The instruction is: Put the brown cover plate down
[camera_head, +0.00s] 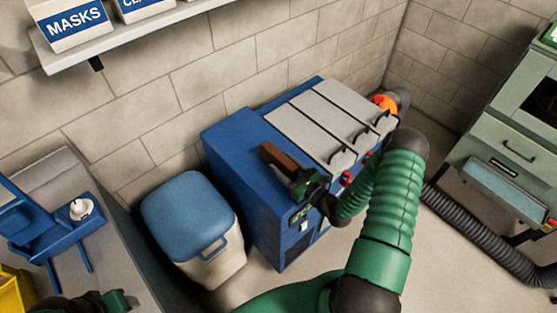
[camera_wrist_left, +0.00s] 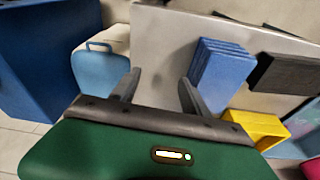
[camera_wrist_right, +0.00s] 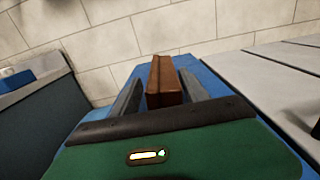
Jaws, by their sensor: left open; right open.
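The brown cover plate (camera_head: 280,159) is a narrow brown block on the blue top strip of the cabinet (camera_head: 232,140). In the right wrist view the plate (camera_wrist_right: 164,80) stands on edge between the two fingers. My right gripper (camera_head: 298,182) is open at the plate's near end. A small gap shows beside the plate in the right wrist view; I cannot tell whether either finger touches it. My left gripper (camera_wrist_left: 158,92) is open and empty; in the head view only part of it (camera_head: 112,300) shows at the bottom left.
Grey lidded panels (camera_head: 325,115) with black handles cover the rest of the cabinet top. A blue-lidded bin (camera_head: 187,215) stands left of the cabinet. A bench with a blue holder (camera_head: 50,235) and a yellow bin (camera_head: 14,288) is at left. A shelf (camera_head: 130,38) hangs above.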

